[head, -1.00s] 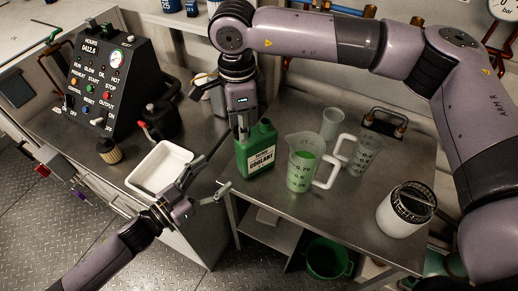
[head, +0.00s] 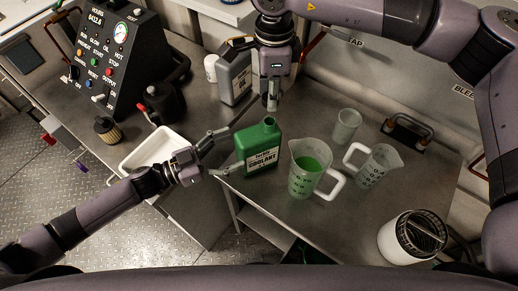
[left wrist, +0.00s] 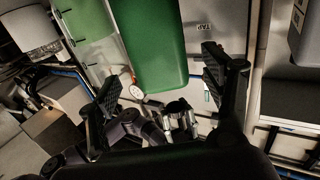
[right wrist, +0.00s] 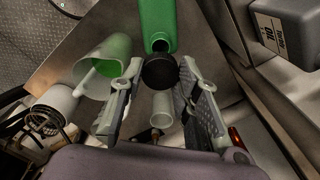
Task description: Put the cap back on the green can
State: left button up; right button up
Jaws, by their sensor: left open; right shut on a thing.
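The green coolant can (head: 256,150) stands upright near the left edge of the right-hand table. Its mouth is uncovered and shows in the right wrist view (right wrist: 158,44). My right gripper (head: 272,104) is above the can's mouth, shut on the dark round cap (right wrist: 160,71), which is apart from the mouth. The cap is hard to make out in the head view. My left gripper (head: 222,156) is open at the can's left side, with its fingers pointing at the can. In the left wrist view the can (left wrist: 150,45) lies ahead between the spread fingers (left wrist: 162,82).
A jug of green liquid (head: 307,172) stands right of the can. An empty jug (head: 375,168), a clear cup (head: 346,126) and a white container (head: 408,240) stand further right. A grey oil can (head: 234,78) is behind, and a white tray (head: 140,160) is to the left.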

aim_at(257, 140)
pick_arm(q)
jog(key=shift+w+d, duration=0.25)
jog(key=shift+d, duration=0.2)
pick_arm(e)
jog(key=shift+d, duration=0.1)
pick_arm(q)
jog(key=x, duration=0.6)
jog(key=shift+w+d, duration=0.15)
jog(key=shift+d, duration=0.2)
pick_arm(e)
jog(key=shift+w, duration=0.1)
pick_arm(q)
jog(key=shift+c, duration=0.5)
grip_shut()
pick_arm(e)
jog(key=shift+f, duration=2.55)
jog(key=shift+f, duration=0.85)
jog(key=shift+f, duration=0.6)
